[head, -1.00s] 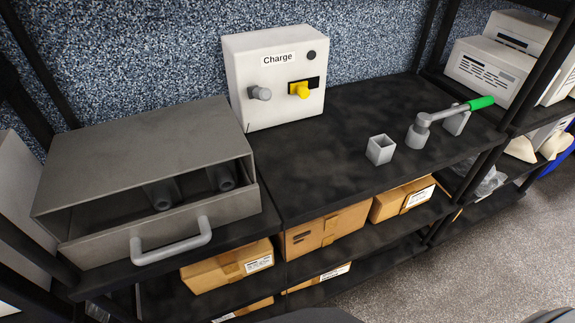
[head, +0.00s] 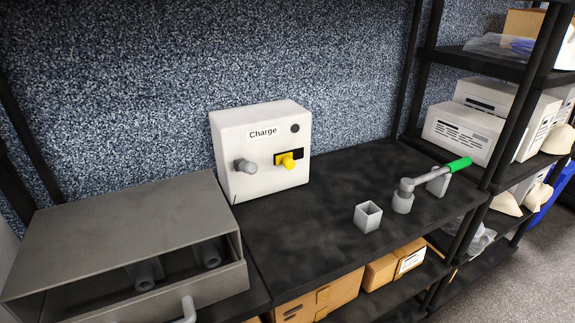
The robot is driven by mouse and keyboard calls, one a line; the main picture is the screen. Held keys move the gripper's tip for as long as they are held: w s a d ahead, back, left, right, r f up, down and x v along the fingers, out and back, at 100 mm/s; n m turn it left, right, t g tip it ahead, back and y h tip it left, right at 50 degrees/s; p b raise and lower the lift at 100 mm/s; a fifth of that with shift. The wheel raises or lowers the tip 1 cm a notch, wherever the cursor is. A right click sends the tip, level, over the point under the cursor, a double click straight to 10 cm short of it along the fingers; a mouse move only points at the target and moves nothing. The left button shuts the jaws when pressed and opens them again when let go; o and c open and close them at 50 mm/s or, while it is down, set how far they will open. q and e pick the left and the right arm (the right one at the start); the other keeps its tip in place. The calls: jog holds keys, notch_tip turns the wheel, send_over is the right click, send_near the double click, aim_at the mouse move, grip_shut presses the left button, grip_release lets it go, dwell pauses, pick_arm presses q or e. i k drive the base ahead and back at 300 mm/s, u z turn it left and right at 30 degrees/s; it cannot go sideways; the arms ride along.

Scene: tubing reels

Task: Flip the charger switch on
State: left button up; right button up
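The charger is a white box (head: 262,185) labelled "Charge" on the black shelf, against the speckled blue wall. Its front has a yellow switch knob (head: 288,161) on a black plate at the right. A grey round knob (head: 245,166) sticks out at the left, and a dark round spot (head: 295,128) sits at the upper right. Neither gripper shows in the head view, and nothing touches the box.
A grey drawer unit (head: 122,222) with dark tubes inside stands left of the box. To the right are a small open grey cube (head: 368,216) and a green-handled lever (head: 432,178). Cardboard boxes (head: 320,296) lie below. The shelf before the charger is clear.

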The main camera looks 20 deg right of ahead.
aim_at(249, 168)
jog(key=z, duration=2.35)
jog(key=k, duration=0.6)
jog(key=u, duration=2.65)
